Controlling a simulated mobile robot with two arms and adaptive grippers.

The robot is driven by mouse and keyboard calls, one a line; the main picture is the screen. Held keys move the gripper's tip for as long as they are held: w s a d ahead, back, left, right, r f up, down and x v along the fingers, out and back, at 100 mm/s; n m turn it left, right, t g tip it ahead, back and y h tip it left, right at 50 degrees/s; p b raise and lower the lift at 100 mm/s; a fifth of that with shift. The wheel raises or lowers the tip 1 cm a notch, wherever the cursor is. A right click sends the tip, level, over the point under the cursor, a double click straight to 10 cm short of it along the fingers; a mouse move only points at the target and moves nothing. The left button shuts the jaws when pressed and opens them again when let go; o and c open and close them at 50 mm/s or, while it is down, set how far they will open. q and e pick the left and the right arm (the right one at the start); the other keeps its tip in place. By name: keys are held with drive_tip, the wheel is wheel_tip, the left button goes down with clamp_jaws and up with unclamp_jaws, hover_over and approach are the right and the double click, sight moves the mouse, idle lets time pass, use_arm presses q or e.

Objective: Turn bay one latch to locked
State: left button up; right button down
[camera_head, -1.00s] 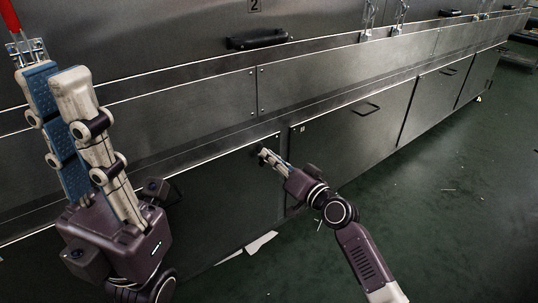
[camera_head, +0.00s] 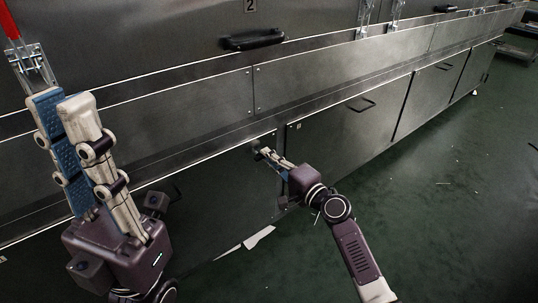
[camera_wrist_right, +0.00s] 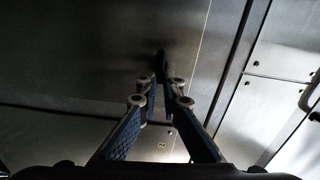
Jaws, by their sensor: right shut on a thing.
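My right gripper (camera_head: 262,152) is shut on a small dark latch (camera_head: 256,145) at the upper right corner of a lower steel door panel (camera_head: 225,185). In the right wrist view the fingers (camera_wrist_right: 160,88) close in on the dark latch (camera_wrist_right: 161,62). The fingers hide much of the latch, and I cannot tell its exact angle.
A red-handled clamp (camera_head: 10,22) stands at the upper left beyond my left gripper. A dark handle (camera_head: 252,39) juts out under the number 2. Another lower door has a bar handle (camera_head: 362,105). A paper scrap (camera_head: 259,237) lies on the open green floor (camera_head: 440,220).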

drive_tip(key=shift+f+m, duration=0.1)
drive_tip(key=shift+m, duration=0.5)
drive_tip(key=c, duration=2.1)
unclamp_jaws()
drive_tip(key=shift+d, duration=0.1)
drive_tip(key=v, duration=1.2)
